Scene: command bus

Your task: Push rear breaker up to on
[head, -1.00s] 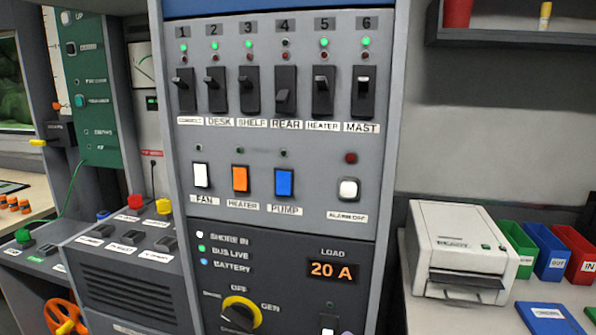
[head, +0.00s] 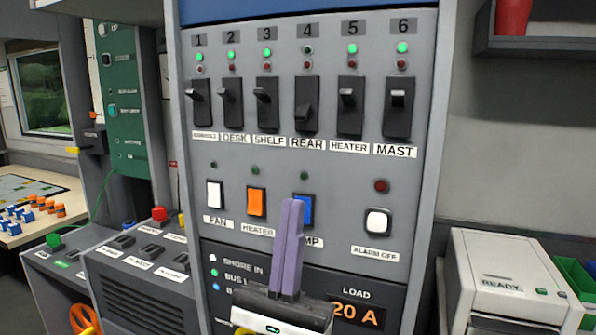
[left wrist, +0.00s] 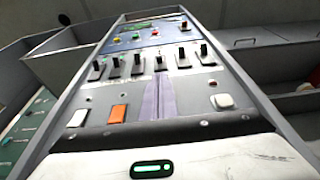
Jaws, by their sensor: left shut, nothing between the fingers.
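The rear breaker (head: 306,108), number 4 in the row, has its black lever in the down position. Its upper lamp is dark, while the upper lamps of the other breakers glow green. My left gripper (head: 292,203) has its purple fingers shut and empty, pointing up in front of the panel below the REAR label. Its fingertips overlap the blue PUMP switch (head: 308,211) in the head view. The left wrist view shows the shut fingers (left wrist: 158,82) pointing toward the breaker row, apart from the levers. My right gripper is not in view.
The other breaker levers, such as HEATER (head: 349,107) and SHELF (head: 265,104), are up on either side. Below are the white FAN switch (head: 214,195), orange HEATER switch (head: 257,202) and ALARM OFF button (head: 378,222). A white printer (head: 507,280) stands at the right.

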